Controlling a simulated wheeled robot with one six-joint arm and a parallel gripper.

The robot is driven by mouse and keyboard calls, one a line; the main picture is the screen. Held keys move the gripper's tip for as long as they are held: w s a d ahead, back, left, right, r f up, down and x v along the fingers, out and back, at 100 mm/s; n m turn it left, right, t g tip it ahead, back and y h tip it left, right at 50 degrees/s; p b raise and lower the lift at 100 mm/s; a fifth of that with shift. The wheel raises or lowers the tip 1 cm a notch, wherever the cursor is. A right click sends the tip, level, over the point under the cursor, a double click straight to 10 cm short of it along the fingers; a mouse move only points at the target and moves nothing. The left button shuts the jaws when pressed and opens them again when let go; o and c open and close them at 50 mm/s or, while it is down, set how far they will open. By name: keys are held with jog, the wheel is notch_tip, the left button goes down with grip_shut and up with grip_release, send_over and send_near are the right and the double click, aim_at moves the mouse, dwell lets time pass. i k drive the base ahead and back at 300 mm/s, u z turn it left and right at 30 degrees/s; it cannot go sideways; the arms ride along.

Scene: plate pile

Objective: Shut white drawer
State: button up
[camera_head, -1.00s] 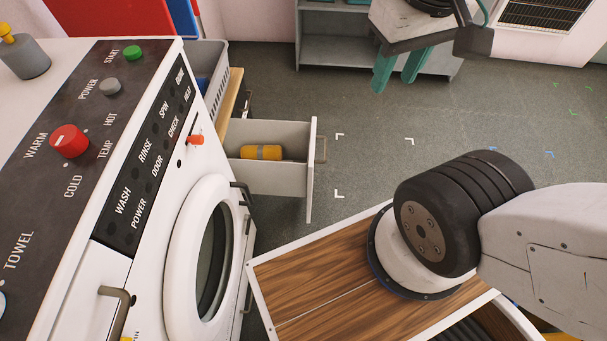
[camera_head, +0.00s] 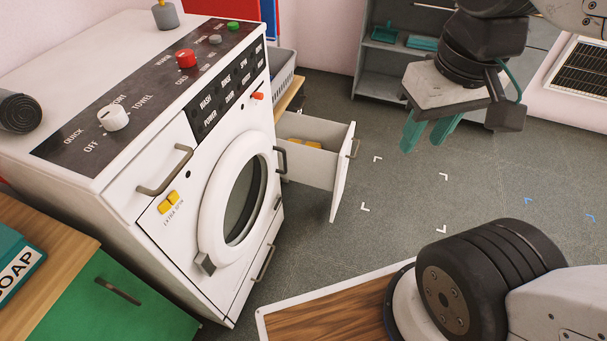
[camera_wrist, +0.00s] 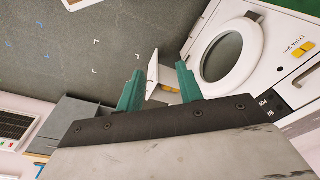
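The white drawer (camera_head: 343,172) stands pulled out beyond the washing machine, with a metal handle (camera_head: 354,148) on its front and a yellow object (camera_head: 305,144) inside. My gripper (camera_head: 427,134) has two green fingers, spread apart and empty. In the head view it hangs to the right of the drawer, apart from it. In the wrist view, the drawer front (camera_wrist: 152,73) shows between the fingertips of my gripper (camera_wrist: 160,82), farther off. Part of the drawer is hidden there behind the gripper.
The white washing machine (camera_head: 150,215) with its round door (camera_head: 240,200) stands left of the drawer. A grey basket (camera_head: 283,72) sits behind it. A grey shelf (camera_head: 385,75) stands by the back wall. The grey floor (camera_head: 400,190) right of the drawer is clear.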

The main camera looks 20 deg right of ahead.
aim_at(325, 169)
jog(key=z, duration=1.6)
jog(key=i, duration=3.55)
jog(key=u, duration=3.85)
